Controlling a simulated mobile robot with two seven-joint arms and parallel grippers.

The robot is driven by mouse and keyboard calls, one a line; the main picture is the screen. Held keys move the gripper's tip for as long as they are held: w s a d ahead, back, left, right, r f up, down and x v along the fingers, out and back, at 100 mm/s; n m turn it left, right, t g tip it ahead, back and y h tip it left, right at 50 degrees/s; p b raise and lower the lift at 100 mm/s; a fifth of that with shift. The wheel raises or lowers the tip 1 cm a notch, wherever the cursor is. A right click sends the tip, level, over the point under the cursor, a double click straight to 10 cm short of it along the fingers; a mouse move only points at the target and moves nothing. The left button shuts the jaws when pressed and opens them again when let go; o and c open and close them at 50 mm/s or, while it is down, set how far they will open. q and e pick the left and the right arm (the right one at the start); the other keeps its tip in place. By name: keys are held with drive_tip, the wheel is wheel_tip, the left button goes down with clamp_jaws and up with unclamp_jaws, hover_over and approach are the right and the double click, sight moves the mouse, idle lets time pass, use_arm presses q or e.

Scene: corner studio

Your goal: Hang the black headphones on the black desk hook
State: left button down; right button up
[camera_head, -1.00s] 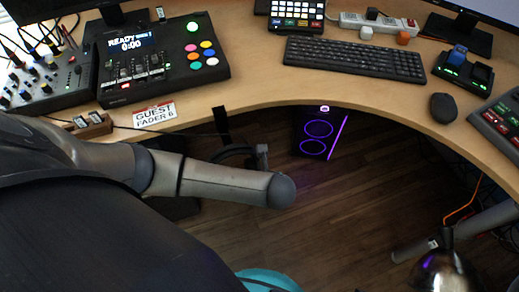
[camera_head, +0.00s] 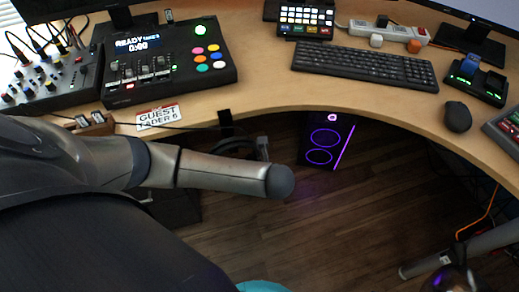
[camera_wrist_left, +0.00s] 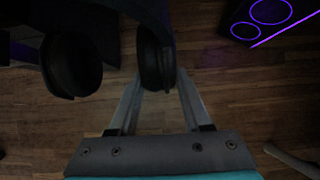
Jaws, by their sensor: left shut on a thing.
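The black headphones show in the left wrist view as two dark ear cups; the far cup (camera_wrist_left: 72,68) is at left. My left gripper (camera_wrist_left: 160,76) is shut on the other cup, with a finger on either side. In the head view, part of the headphones (camera_head: 262,148) shows just below the desk's front edge, beyond my left forearm, which hides the rest and the gripper. The black desk hook (camera_head: 225,121) is a dark strip at the desk edge, close to the headphones. I cannot tell whether they touch.
The curved wooden desk (camera_head: 280,95) carries a mixer console (camera_head: 165,62), keyboard (camera_head: 365,66) and mouse (camera_head: 457,114). A name card (camera_head: 157,117) lies near its front edge. A purple-lit computer tower (camera_head: 325,140) stands below. The wooden floor (camera_head: 300,225) in front is open.

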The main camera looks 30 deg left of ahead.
use_arm(q)
drive_tip(key=shift+w+a, duration=0.15)
drive_tip(key=shift+w, duration=0.05)
drive_tip(key=shift+w+a+f, duration=0.35)
drive_tip(key=shift+a, duration=0.05)
drive_tip(key=shift+f, duration=0.25)
use_arm(e)
drive_tip(key=shift+s+d+f, duration=0.1)
drive_tip(key=shift+s+f, duration=0.15)
drive_tip(key=shift+f, duration=0.1)
use_arm(q)
drive_tip(key=shift+s+f, duration=0.1)
drive_tip(key=c, duration=0.7)
unclamp_jaws()
drive_tip(key=o, duration=0.4)
drive_tip(key=shift+r+p, duration=0.2)
drive_tip(key=shift+p, duration=0.15)
use_arm(e)
drive_tip(key=shift+w+r, duration=0.1)
